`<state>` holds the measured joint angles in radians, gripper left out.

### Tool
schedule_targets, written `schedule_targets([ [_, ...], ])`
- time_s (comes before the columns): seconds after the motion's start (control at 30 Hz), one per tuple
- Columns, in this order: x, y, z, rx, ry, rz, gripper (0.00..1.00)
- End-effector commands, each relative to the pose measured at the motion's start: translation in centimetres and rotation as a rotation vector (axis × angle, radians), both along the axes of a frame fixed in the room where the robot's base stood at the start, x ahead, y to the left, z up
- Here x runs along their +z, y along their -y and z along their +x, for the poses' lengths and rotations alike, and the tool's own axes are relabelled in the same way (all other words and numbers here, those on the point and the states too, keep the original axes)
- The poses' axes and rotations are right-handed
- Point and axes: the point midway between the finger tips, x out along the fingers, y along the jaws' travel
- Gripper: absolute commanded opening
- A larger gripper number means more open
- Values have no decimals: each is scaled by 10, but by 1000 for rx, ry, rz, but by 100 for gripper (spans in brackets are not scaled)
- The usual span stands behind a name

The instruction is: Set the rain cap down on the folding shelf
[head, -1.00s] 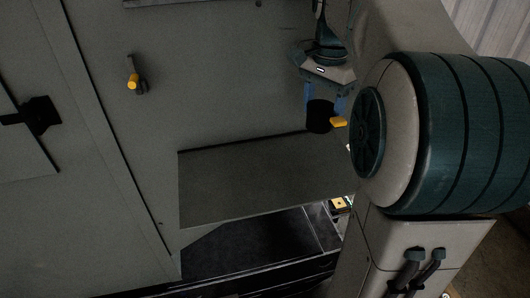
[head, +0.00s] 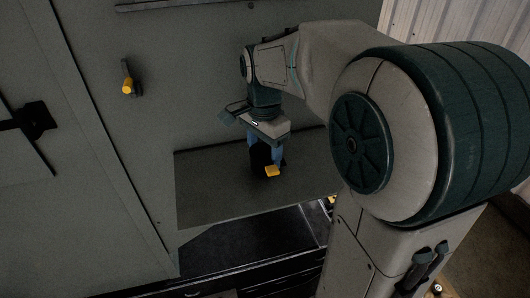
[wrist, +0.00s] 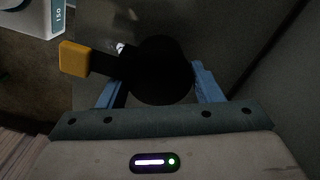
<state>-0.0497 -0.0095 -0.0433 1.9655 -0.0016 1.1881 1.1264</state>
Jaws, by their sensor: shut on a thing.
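The rain cap (head: 260,156) is a dark, round piece with a short arm ending in a yellow tab. My gripper (head: 266,154) points down with its blue fingers shut on it. In the wrist view, the rain cap (wrist: 158,72) sits between the two fingers, its yellow tab to the left. The folding shelf (head: 205,195) is a flat grey panel out from the cabinet wall. In the head view the cap appears in front of the shelf's middle-right part. I cannot tell whether its hidden underside touches the shelf.
A yellow-tipped latch (head: 127,80) sticks out of the cabinet wall, left of and above the shelf. A black handle (head: 36,117) is on the far left. The left part of the shelf is bare. A dark open space (head: 250,240) lies below the shelf.

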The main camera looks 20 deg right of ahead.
Motion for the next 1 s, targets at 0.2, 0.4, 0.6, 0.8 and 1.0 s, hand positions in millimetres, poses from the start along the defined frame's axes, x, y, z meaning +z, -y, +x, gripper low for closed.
schedule_targets([
  [0.2, -14, 0, 0, 1, 1, 0, 29],
  [0.4, -15, 0, 0, 1, 1, 0, 29],
  [0.6, -17, 0, 0, 1, 0, 0, 81],
  [0.8, -17, 0, 0, 1, 0, 0, 81],
  [1.0, -8, 0, 1, 1, 3, 0, 81],
])
